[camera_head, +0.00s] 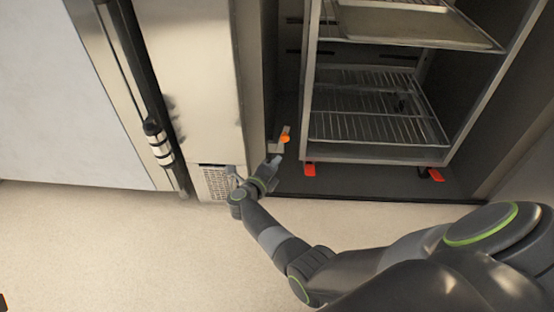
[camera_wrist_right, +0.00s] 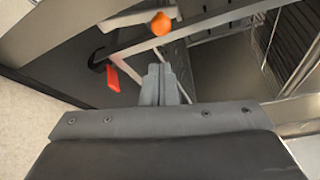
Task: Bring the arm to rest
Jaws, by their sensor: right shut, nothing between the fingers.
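My right arm (camera_head: 270,238) comes in from the lower right and reaches forward to the foot of a wire-shelved rack (camera_head: 310,110). My right gripper (camera_head: 275,160) is at its end, low beside the rack's left front corner. In the right wrist view the right gripper's fingers (camera_wrist_right: 160,72) are together with nothing between them. An orange round knob (camera_head: 285,139) is just beyond the fingertips; it also shows in the right wrist view (camera_wrist_right: 161,24). I cannot tell whether the fingertips touch anything. My left gripper is not in view.
The rack stands in a dark recess, with wire shelves (camera_head: 370,125) and a tray (camera_head: 405,22). Red pieces (camera_head: 309,170) sit at its foot. A pale cabinet side (camera_head: 190,80) with a vent grille (camera_head: 216,182) is close on the left. The floor (camera_head: 120,245) in front is clear.

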